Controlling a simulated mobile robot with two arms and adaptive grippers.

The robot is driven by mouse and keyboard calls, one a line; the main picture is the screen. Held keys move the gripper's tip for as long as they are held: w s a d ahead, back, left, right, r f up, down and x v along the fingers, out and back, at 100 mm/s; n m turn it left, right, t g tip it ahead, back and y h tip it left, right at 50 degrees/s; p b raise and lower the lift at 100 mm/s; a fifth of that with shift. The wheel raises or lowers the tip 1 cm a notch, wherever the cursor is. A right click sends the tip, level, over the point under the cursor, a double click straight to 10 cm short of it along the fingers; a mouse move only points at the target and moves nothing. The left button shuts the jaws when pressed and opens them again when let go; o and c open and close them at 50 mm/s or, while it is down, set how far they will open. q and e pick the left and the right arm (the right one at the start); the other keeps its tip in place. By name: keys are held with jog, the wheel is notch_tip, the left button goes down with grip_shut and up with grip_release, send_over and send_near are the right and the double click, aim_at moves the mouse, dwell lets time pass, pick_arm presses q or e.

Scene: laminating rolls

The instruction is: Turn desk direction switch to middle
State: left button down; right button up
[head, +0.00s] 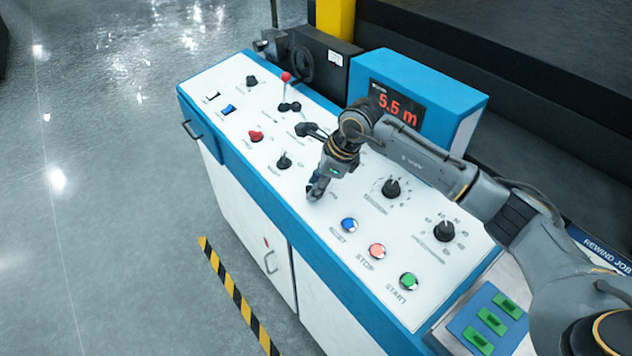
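My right gripper (315,191) points down at the white top of the blue-sided control desk (225,85). Its fingertips are at or just above the panel, between a black knob (284,160) and a blue button (349,225). The gripper covers that spot, so any switch under it is hidden. The fingers look close together, but I cannot tell if they are shut or hold something. The small labels are too blurred to show which control is the direction switch, and its setting cannot be read. My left gripper is not in view.
A red button (376,251) and a green button (408,280) lie nearer the front. Black dials (391,188) and (444,231) stand to the right. A red-topped lever (286,77) rises at the back. A display box (415,85) reads 5.5 m.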

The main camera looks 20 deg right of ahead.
grip_shut()
jog(key=shift+w+f+n+g+b, duration=0.15)
jog(key=shift+n+g+b, duration=0.25)
jog(key=shift+n+b, duration=0.55)
jog(key=n+g+b, duration=0.1)
jog(key=n+b, duration=0.1)
jog(key=b, duration=0.1)
jog(key=n+g+b, duration=0.1)
jog(key=n+b, duration=0.1)
jog(key=shift+w+n+g, duration=0.15)
jog(key=shift+n+g, duration=0.15)
jog(key=shift+n, duration=0.05)
jog(key=shift+r+n+g+b, duration=0.2)
jog(key=shift+n+g+b, duration=0.3)
jog(key=shift+n+b, duration=0.3)
